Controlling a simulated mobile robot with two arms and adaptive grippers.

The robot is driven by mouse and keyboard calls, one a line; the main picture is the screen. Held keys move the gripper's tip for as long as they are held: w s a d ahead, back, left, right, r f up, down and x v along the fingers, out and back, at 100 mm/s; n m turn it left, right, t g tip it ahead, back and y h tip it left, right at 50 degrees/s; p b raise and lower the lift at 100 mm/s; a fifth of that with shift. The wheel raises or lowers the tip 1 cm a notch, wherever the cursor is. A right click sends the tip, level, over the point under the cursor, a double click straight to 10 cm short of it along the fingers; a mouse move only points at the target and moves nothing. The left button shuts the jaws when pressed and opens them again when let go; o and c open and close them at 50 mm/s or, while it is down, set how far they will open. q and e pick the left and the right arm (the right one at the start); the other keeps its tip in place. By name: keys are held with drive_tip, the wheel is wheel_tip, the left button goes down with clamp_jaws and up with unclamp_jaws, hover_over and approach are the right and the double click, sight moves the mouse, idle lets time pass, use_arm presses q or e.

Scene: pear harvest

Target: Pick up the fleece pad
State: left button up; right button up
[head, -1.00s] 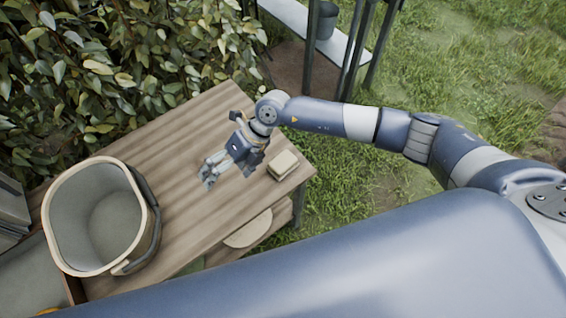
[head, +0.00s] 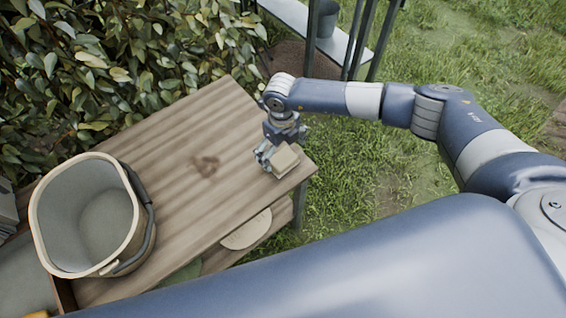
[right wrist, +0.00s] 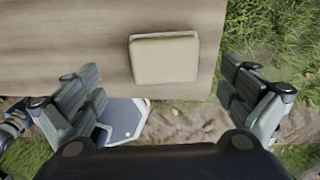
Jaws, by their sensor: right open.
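The fleece pad (head: 284,161) looks like a small cream block with rounded corners, lying near the right corner of the wooden table (head: 190,135). In the right wrist view the pad (right wrist: 164,60) lies flat near the table edge, ahead of the fingers and roughly centred between them. My right gripper (head: 267,157) is at the pad in the head view and covers part of its left side. In the right wrist view the gripper (right wrist: 160,80) is open and empty, one finger on each side. My left gripper is not in view.
A large beige bucket (head: 38,225) with a dark handle stands at the table's left end. A round tan board (head: 247,232) sits below the tabletop's front edge. A leafy hedge (head: 110,70) borders the back. The middle of the tabletop is clear.

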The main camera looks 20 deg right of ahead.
sight(283, 158)
drive_tip(key=f+b, duration=0.2)
drive_tip(key=f, duration=0.1)
drive_tip(key=f+b, duration=0.1)
drive_tip(key=f, duration=0.1)
drive_tip(key=shift+w+d+b, duration=0.2)
drive_tip(key=shift+d+b, duration=0.05)
drive_tip(key=shift+b, duration=0.05)
drive_tip(key=shift+r, duration=0.1)
drive_tip(key=c, duration=1.3)
